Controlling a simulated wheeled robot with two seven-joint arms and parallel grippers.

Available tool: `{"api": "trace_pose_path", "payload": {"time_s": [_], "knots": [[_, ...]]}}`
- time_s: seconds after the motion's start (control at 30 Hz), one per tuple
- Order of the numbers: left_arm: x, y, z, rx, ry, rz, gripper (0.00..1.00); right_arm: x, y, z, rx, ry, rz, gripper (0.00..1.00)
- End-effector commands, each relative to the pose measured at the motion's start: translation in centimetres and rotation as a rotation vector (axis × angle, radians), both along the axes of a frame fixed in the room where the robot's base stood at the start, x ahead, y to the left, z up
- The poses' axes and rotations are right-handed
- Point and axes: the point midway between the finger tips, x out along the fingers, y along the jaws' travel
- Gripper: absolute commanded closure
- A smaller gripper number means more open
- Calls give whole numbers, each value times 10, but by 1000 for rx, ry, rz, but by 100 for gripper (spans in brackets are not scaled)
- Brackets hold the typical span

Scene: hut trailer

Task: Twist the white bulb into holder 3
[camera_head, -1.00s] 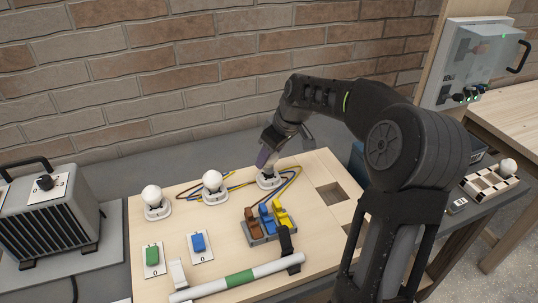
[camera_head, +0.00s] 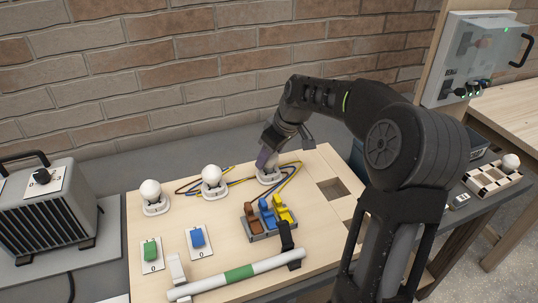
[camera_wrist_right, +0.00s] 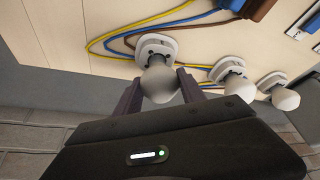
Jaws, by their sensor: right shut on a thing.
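My right gripper (camera_head: 267,158) is over the rightmost of three white holders (camera_head: 268,178) on the wooden board. In the right wrist view my right gripper (camera_wrist_right: 158,92) is shut on a white bulb (camera_wrist_right: 160,82), one finger on each side. The bulb's base meets the holder (camera_wrist_right: 155,47); I cannot tell how deep it sits. In the head view the gripper mostly hides this bulb. The other two holders carry white bulbs, one in the middle (camera_head: 211,174) and one at the left (camera_head: 150,189). My left gripper is not in view.
Blue and yellow wires run behind the holders. A brown, blue and yellow connector block (camera_head: 268,217), a green switch (camera_head: 151,252), a blue switch (camera_head: 198,240) and a white-green tube (camera_head: 237,275) occupy the board's front. A checkered tray (camera_head: 494,181) with another bulb (camera_head: 511,161) stands right.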

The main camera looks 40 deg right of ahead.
Motion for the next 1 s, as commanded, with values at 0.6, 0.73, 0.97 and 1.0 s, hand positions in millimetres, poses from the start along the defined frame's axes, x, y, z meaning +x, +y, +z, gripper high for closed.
{"api": "trace_pose_path", "payload": {"time_s": [0.6,0.73,0.97,1.0], "knots": [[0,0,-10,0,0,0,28,0,0,-11,0,0,1,76],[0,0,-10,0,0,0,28,0,-1,-12,0,0,44,76],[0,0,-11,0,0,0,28,0,-1,-12,0,1,261,76],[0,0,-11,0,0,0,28,0,-1,-11,0,0,284,76]]}}
